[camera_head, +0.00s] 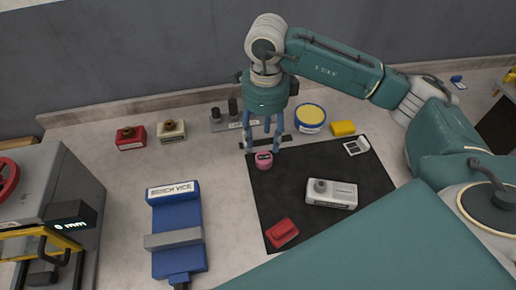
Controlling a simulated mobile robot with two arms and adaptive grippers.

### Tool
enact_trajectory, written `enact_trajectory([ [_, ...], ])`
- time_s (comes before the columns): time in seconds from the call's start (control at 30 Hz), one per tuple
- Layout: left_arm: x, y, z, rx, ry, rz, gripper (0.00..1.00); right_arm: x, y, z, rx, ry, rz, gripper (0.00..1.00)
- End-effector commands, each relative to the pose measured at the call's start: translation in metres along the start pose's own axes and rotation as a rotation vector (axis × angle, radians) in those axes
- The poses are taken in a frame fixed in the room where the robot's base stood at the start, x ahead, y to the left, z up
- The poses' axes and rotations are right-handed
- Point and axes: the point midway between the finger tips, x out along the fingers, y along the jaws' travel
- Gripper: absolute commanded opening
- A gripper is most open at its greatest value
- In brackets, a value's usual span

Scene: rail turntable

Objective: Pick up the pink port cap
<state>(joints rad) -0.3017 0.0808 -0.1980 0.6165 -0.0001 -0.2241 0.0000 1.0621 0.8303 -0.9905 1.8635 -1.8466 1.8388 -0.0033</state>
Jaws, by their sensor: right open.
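The pink port cap (264,160) is a small round piece with a dark mark on its side. It sits at the upper left edge of the dark mat (385,192) in the head view. My right gripper (263,150) points down just above and behind the cap, with its two blue fingers spread apart and nothing held between them. Whether the fingertips reach down beside the cap is hard to tell. My left gripper is not in view.
A grey device (331,194) and a red block (282,233) lie on the mat.

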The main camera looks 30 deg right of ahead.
Motion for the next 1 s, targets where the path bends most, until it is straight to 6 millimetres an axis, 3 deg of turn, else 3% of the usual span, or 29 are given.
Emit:
enact_trajectory([
  [0.27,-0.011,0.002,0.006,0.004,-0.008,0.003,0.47,0.037,0.000,-0.001,0.000,0.002,0.001,0.48],
  [0.43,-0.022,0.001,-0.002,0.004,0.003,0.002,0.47,0.049,-0.001,0.000,0.001,0.004,0.002,0.48],
  [0.7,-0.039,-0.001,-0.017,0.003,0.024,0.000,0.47,0.087,-0.003,0.002,0.001,0.002,0.001,0.48],
  [1.0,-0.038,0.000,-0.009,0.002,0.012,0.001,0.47,0.093,-0.004,0.002,0.000,0.000,-0.001,0.46],
])
